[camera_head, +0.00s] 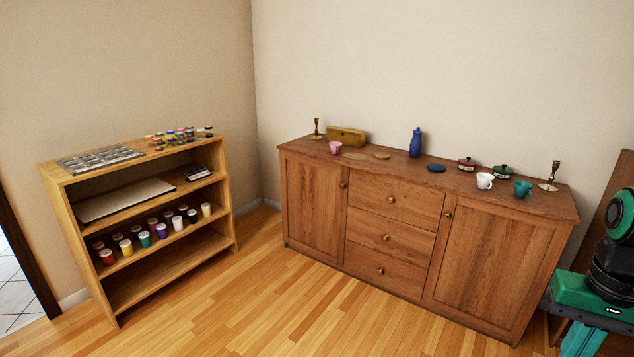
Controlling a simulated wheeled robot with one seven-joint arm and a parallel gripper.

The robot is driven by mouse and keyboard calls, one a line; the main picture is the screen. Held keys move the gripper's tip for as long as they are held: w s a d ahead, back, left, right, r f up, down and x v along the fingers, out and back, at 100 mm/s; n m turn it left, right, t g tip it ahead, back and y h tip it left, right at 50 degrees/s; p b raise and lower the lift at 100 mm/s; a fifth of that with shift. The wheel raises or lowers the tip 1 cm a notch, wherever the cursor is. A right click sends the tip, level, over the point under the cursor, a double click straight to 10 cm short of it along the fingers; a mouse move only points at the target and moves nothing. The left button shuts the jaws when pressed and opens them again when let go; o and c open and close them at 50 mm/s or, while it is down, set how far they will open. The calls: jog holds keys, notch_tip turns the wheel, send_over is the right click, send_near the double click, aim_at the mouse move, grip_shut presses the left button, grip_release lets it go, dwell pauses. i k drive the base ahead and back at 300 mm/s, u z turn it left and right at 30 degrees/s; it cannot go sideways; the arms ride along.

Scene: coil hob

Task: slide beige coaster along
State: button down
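A small flat beige coaster (381,155) lies on the top of the wooden sideboard (470,187), left of the blue bottle (415,142). Its colour is close to the wood, so its edge is faint. A darker tan flat patch, perhaps another coaster, shows just left of it behind the pink cup (335,147). My gripper is not in view; only green and black parts of my own arm show at the right edge, well apart from the coaster.
A shelf (155,211) stands left. The floor between is clear.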

aim_at(380, 156)
jog(key=i, duration=2.75)
jog(key=z, duration=0.4)
jog(key=i, duration=1)
jog(key=z, duration=0.1)
